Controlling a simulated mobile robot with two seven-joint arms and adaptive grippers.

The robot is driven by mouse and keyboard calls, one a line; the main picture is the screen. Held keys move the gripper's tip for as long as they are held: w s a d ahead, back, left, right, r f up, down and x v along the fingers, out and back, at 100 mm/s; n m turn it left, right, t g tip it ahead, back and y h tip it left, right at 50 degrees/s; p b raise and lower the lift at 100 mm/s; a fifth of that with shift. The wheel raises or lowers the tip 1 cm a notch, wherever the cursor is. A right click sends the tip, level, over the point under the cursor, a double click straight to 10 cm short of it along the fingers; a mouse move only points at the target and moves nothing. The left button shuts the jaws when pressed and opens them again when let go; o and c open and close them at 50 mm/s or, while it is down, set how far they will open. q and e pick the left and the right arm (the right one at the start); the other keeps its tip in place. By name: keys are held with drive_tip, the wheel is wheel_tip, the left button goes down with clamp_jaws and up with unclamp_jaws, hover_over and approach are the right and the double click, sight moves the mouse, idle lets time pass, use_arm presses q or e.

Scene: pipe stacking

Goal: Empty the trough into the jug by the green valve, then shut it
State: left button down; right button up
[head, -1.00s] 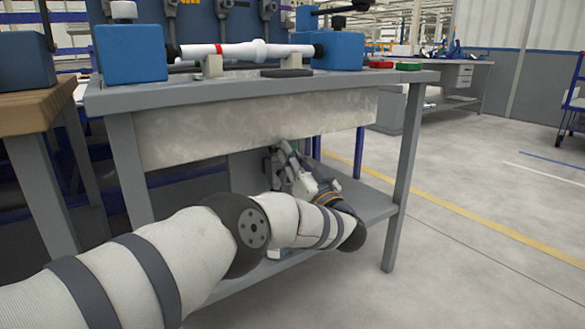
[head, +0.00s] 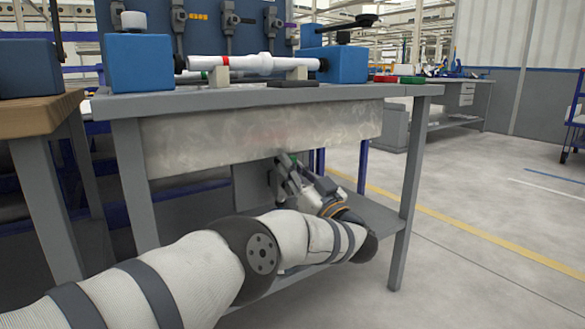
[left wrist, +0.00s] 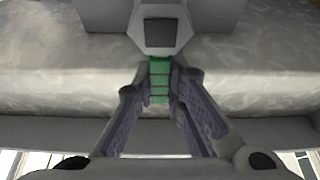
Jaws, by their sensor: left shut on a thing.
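The metal trough (head: 255,135) hangs under the grey workbench top. My left gripper (head: 282,163) is beneath the trough's underside, near its middle. In the left wrist view its fingers (left wrist: 159,90) are shut on the green valve (left wrist: 160,72), whose ribbed green handle shows between the fingertips. I do not make out the jug; my arm covers part of the lower shelf. My right gripper is not in view.
Blue clamp blocks (head: 140,62) hold a white pipe (head: 245,63) on the bench top (head: 200,99). Red (head: 385,78) and green (head: 412,80) pieces lie at its right end. A lower shelf (head: 375,217) runs below. The floor to the right is clear.

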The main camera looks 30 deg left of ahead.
use_arm(q)
drive_tip(key=c, duration=1.6)
unclamp_jaws()
drive_tip(key=shift+d, duration=0.1)
drive_tip(key=v, duration=1.2)
